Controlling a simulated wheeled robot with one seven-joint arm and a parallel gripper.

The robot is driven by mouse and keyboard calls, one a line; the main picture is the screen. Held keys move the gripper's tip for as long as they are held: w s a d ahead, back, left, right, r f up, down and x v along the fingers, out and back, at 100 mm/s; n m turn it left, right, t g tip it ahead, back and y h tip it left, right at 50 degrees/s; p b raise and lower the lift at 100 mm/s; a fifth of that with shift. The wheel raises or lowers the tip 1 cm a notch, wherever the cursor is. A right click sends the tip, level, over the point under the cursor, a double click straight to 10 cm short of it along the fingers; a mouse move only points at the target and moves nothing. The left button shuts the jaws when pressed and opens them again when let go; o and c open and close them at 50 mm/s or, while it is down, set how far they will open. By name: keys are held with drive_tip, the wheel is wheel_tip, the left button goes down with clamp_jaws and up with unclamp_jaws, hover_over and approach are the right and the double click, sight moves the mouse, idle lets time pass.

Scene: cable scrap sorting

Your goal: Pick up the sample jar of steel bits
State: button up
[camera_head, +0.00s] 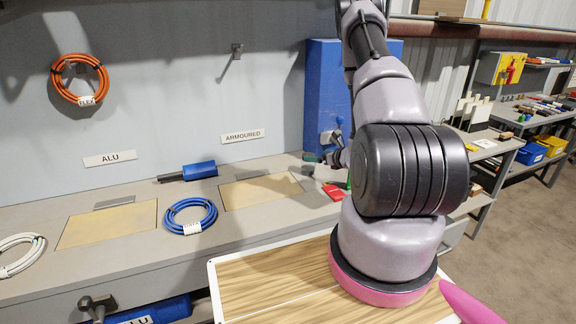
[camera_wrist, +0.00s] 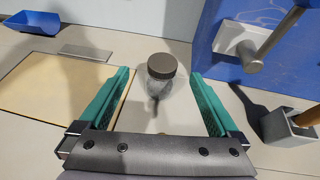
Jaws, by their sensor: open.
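The sample jar (camera_wrist: 159,82) stands on the bench in the wrist view, a clear jar with a dark grey lid. Small grey bits seem to show through its side, too small to make out well. My gripper (camera_wrist: 160,92) is open, with its green fingers to the left and right of the jar. The jar is apart from both fingers, and nothing is held. In the head view my arm hides most of the area around my gripper, and I cannot make out the jar there.
A blue housing with a lever (camera_wrist: 254,58) stands right of the jar, and a grey holder (camera_wrist: 291,127) is nearer. A blue scoop (camera_wrist: 34,24) lies at the far left. On the bench are a blue cable coil (camera_head: 190,216) and a red item (camera_head: 333,192).

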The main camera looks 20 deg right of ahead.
sight(308, 164)
drive_tip(key=x, duration=0.4)
drive_tip(key=shift+w+f, duration=0.25)
drive_tip(key=shift+f, duration=0.2)
drive_tip(key=shift+d+x, duration=0.15)
drive_tip(key=shift+x, duration=1.4)
drive_tip(key=shift+d+x, duration=0.15)
drive_tip(key=shift+x, duration=1.45)
drive_tip(key=shift+f, duration=0.1)
clamp_jaws()
